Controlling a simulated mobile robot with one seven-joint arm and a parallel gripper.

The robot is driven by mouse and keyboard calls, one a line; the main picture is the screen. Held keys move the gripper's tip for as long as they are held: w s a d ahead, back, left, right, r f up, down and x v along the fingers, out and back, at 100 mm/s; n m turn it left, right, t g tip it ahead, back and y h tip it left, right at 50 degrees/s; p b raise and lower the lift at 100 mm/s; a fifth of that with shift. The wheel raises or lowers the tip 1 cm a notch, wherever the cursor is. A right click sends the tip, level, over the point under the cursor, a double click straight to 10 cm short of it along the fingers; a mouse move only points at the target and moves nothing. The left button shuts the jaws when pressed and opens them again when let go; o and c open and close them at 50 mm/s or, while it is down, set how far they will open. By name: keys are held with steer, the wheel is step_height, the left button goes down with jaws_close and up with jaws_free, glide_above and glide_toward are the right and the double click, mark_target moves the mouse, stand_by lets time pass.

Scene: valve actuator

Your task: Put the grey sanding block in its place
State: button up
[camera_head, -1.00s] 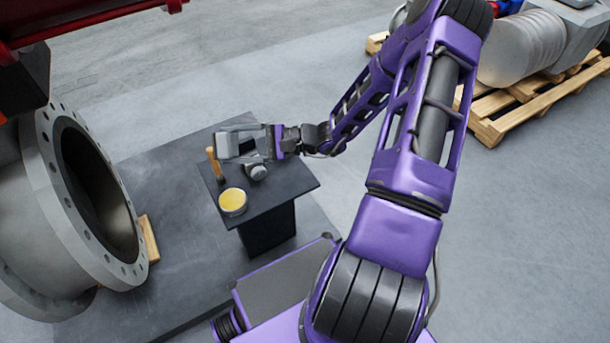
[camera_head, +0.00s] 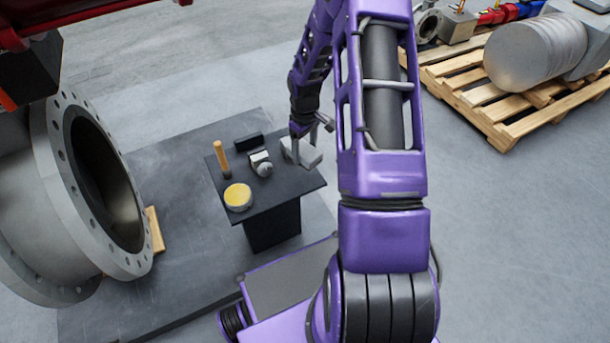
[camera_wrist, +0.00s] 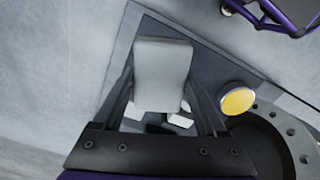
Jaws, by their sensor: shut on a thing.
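The grey sanding block (camera_head: 298,152) is a pale, rounded rectangular block, at the right end of the small dark table (camera_head: 290,190) in the head view. My gripper (camera_head: 312,130) is shut on it from above. In the wrist view the block (camera_wrist: 162,72) sits between my two fingers (camera_wrist: 160,95) and fills the middle. I cannot tell whether it touches the table or hangs just above it. It hides part of the table, and no marked place for it can be made out.
On the table stand a wooden-handled tool (camera_head: 221,157), a yellow-topped tin (camera_head: 238,196), a small grey metal part (camera_head: 261,164) and a black block (camera_head: 248,142). A large flanged pipe (camera_head: 70,190) is at left. A pallet (camera_head: 500,105) lies at upper right, with open floor between.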

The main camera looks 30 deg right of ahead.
glide_above(305, 176)
steer(key=shift+n, duration=0.3)
step_height(305, 176, down, 5)
steer(key=shift+f+b, duration=0.1)
steer(key=shift+b, duration=0.3)
steer(key=shift+f+b, duration=0.3)
steer(key=shift+f, duration=2)
steer(key=shift+f, duration=0.1)
steer(key=o, duration=1.1)
steer(key=shift+r, duration=0.2)
step_height(305, 176, up, 12)
steer(key=shift+f+p, duration=0.1)
steer(key=shift+p, duration=0.75)
steer(key=shift+w+d, duration=0.1)
